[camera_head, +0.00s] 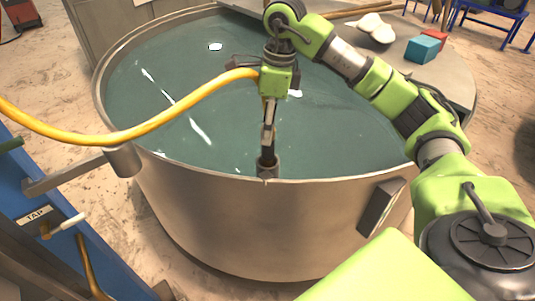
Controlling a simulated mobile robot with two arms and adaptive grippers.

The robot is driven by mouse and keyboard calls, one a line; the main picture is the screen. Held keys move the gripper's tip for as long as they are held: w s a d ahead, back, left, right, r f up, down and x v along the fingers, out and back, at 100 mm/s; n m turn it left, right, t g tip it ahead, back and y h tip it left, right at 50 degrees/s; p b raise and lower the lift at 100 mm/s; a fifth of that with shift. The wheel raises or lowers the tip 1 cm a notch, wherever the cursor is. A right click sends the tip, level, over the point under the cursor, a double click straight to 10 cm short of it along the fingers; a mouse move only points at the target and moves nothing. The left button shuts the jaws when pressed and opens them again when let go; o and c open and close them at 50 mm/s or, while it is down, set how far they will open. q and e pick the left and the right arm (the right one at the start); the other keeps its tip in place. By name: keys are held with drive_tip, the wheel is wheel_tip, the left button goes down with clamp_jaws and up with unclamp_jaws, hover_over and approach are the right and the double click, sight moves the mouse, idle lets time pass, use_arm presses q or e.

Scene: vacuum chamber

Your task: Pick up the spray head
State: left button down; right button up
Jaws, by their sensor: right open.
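The slim grey spray head (268,138) stands upright at the near rim of the round tank. Its lower end is in a small dark holder (267,167) on that rim. A yellow hose (180,108) comes in from the left and meets it near its top. My right gripper (272,84) points down over the top of the spray head and is open. The gripper hides the hose joint and the spray head's upper part, so I cannot tell whether they touch. My left gripper is not in view.
The wide metal tank (235,225) holds greenish water. A side ledge at upper right bears a teal box (423,49), a red block (435,38) and pale lumps (375,27). A blue frame with a TAP label (37,215) stands at left.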

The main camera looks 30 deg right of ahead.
sight(268, 152)
drive_tip(key=f+p, duration=0.1)
drive_tip(key=f, duration=0.2)
drive_tip(key=f+p, duration=0.1)
drive_tip(key=f, duration=0.2)
drive_tip(key=shift+w+a+p, duration=0.15)
drive_tip(key=shift+a+p, duration=0.05)
drive_tip(key=shift+p, duration=0.2)
drive_tip(key=shift+f, duration=0.3)
clamp_jaws()
